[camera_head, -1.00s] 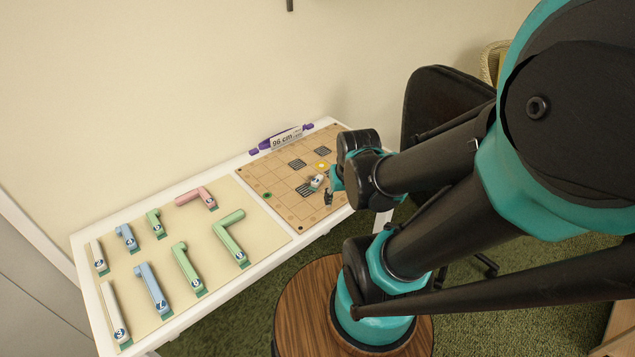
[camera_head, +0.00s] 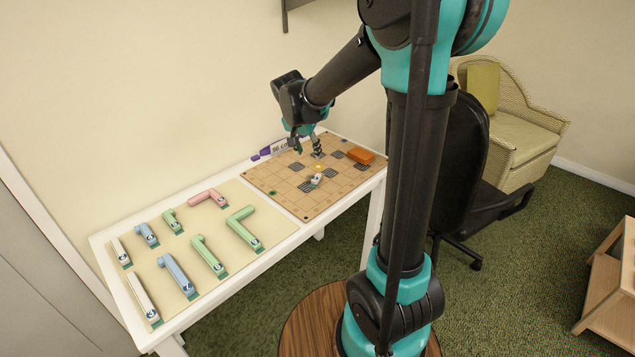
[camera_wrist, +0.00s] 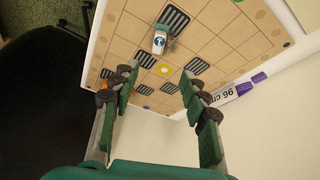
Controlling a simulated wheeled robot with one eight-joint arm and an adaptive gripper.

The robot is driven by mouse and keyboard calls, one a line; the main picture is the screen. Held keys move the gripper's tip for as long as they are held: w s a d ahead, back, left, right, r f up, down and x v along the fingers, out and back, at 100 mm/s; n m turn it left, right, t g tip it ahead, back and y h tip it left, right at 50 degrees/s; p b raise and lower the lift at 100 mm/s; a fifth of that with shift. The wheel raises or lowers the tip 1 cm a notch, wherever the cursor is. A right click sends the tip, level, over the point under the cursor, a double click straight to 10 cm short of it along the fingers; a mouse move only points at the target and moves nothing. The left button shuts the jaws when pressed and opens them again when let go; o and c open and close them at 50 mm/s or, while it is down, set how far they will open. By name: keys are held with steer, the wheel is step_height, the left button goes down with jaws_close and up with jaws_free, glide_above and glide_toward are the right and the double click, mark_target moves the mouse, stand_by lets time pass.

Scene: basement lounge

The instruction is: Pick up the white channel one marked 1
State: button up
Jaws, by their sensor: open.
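The short white channel (camera_head: 316,180) lies on the tan gridded board (camera_head: 283,187), near a yellow spot. In the wrist view, the white channel (camera_wrist: 160,41) shows a blue label that looks like a 1 and lies beside a black striped patch. My gripper (camera_head: 307,147) is over the back part of the board. In the wrist view, my gripper (camera_wrist: 160,78) is open with nothing between its fingers. The channel shows beyond the fingertips, apart from them, a little above their middle in the picture.
An orange block (camera_head: 360,155) sits at the board's right side. A purple-ended "96 cm" bar (camera_head: 279,148) lies along the wall. Several white, blue, green and pink channels lie on the cream mat (camera_head: 188,240). A black chair (camera_head: 470,160) stands right of the white table.

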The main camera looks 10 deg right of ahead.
mark_target(316, 177)
steer(key=x, duration=1.4)
steer(key=shift+w+d+f, duration=0.1)
steer(key=shift+d+f, duration=0.15)
steer(key=shift+f, duration=0.05)
steer(key=c, duration=1)
